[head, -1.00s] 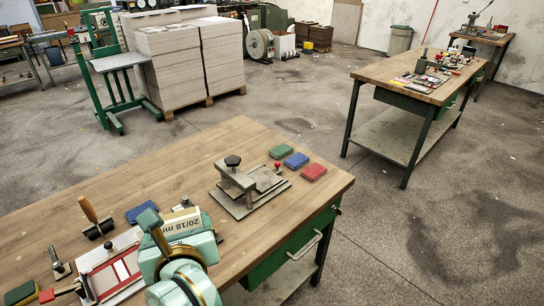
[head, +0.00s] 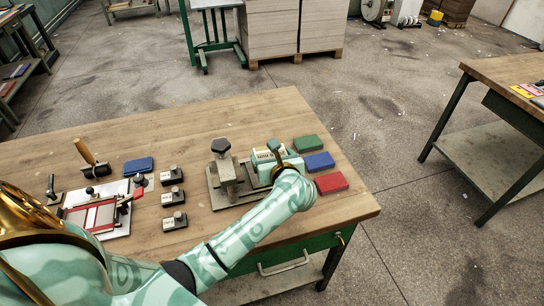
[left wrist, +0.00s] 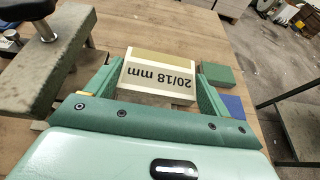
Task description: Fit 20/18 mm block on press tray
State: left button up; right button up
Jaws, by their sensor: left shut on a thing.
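The 20/18 mm block, a pale block with a printed label, shows in the left wrist view (left wrist: 158,80) and partly in the head view (head: 262,155). My left gripper (left wrist: 158,85) is shut on it, with a green finger on either side; in the head view the gripper (head: 276,152) is at the right part of the grey metal press (head: 227,177). The press has a black knob and a flat tray (head: 222,200). The gripper and block hide much of the tray, and I cannot tell whether the block touches it. My right gripper is not in view.
Green (head: 307,143), blue (head: 319,161) and red (head: 331,183) pads lie right of the press. Several small labelled blocks (head: 172,197) stand to its left. A red-and-white fixture (head: 95,213) and a blue pad (head: 138,166) lie farther left. The table's back middle is clear.

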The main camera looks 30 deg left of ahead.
pick_arm(q)
jog(key=shift+w+a+f+n, duration=0.15)
jog(key=shift+a+f+n, duration=0.05)
jog(key=shift+a+f, duration=0.35)
jog(key=shift+w+a+f+n, duration=0.15)
jog(key=shift+a+f+n, duration=0.05)
jog(key=shift+a+f, duration=0.35)
jog(key=shift+f, duration=0.05)
jog(key=shift+f+b, duration=0.55)
jog(key=shift+b, duration=0.05)
jog(key=shift+f+g+b, duration=0.3)
jog(key=shift+f+b, duration=0.65)
jog(key=shift+f, duration=0.5)
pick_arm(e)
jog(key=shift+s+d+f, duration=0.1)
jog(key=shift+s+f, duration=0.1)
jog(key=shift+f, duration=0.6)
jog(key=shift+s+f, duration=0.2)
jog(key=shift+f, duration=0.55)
pick_arm(q)
jog(key=shift+s, duration=0.1)
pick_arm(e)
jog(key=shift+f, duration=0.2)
pick_arm(q)
jog(key=shift+f+b, duration=0.45)
jog(key=shift+b, duration=0.25)
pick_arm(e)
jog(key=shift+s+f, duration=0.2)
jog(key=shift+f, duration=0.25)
